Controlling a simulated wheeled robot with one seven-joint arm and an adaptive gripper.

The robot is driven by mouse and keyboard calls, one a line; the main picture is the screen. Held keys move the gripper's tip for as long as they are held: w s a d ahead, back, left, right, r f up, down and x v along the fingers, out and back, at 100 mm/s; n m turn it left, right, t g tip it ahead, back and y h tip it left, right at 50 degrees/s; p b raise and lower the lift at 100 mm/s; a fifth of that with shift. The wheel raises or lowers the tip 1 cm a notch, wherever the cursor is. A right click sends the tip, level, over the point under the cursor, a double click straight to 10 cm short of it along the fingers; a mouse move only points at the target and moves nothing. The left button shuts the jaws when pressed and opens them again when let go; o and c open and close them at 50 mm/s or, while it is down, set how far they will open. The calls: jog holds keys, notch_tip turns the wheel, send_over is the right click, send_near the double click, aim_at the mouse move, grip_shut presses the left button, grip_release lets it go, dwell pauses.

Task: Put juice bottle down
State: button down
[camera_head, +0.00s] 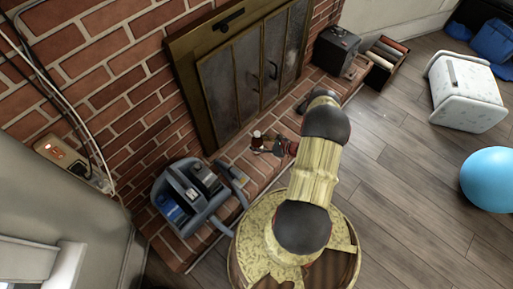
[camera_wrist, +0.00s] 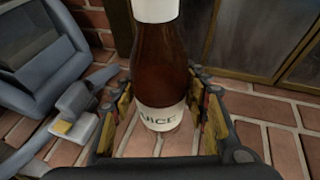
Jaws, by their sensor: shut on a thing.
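The juice bottle (camera_wrist: 161,60) is brown with a white cap and a white label ending in "VICE". It stands upright between the fingers of my gripper (camera_wrist: 165,112) in the wrist view. My gripper is shut on it low down, near the label. In the head view the bottle (camera_head: 257,139) is small, with my gripper (camera_head: 268,148) beside it over the brick hearth (camera_head: 238,158). I cannot tell whether its base touches the bricks.
A grey caddy (camera_head: 213,205) with blue items stands on the hearth to the left. The glass-doored fireplace (camera_head: 245,75) is behind. A black box (camera_head: 336,50) and a crate (camera_head: 385,62) stand farther right. A white bin (camera_head: 465,92) and blue ball (camera_head: 490,178) are on the wooden floor.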

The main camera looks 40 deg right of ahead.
jog(key=shift+w+d+f, duration=0.1)
jog(key=shift+w+f, duration=0.15)
jog(key=shift+f, duration=0.05)
jog(key=shift+w+d+f+b, duration=0.15)
jog(key=shift+f+b, duration=0.3)
jog(key=shift+f, duration=0.45)
jog(key=shift+w+a+f+b, duration=0.15)
jog(key=shift+f+b, duration=0.3)
jog(key=shift+f, duration=0.45)
jog(key=shift+d+f, duration=0.1)
jog(key=c, duration=1)
grip_release()
